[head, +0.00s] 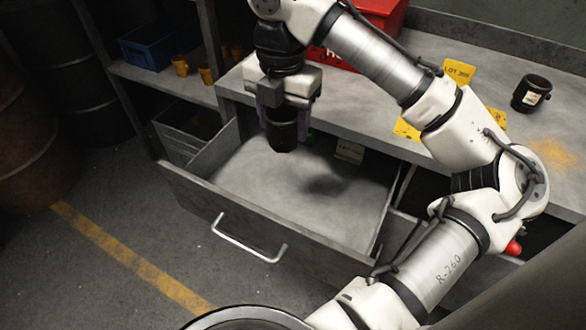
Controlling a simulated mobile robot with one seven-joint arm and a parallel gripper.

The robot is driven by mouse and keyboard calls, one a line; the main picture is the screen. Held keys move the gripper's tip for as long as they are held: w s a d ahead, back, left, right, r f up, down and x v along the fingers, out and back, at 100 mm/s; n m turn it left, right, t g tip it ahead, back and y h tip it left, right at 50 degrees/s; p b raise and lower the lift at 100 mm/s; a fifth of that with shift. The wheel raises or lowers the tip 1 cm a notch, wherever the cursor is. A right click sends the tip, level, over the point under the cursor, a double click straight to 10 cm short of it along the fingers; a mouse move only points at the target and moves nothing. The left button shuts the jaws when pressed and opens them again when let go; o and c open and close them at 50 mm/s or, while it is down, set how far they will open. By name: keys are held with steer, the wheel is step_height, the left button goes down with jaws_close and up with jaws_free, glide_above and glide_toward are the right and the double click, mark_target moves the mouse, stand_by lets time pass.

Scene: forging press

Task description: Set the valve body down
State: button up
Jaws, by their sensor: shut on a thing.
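The valve body (283,136) looks like a dark, roughly upright cylinder. My gripper (285,108) points down and is shut on it, hiding its upper part. Gripper and valve body are over the open drawer (240,218), towards its back left. A soft dark shadow lies on the drawer floor to the right of the valve body. It seems held above the floor, but I cannot tell the exact gap.
A small tag (349,151) is at the drawer's back. The bench (400,140) behind carries a red box (375,18), a yellow lot sign (459,72) and a dark labelled cylinder (531,93). A blue bin (158,45) is on the shelf. The drawer floor looks mostly clear.

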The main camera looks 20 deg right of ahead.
step_height(320, 180, down, 20)
steer(key=shift+r+b, duration=0.25)
steer(key=shift+b, duration=0.65)
steer(key=shift+f, duration=0.1)
steer(key=o, duration=1.3)
steer(key=shift+s, duration=0.1)
steer(key=shift+c, duration=0.2)
step_height(320, 180, up, 12)
steer(key=p, duration=0.1)
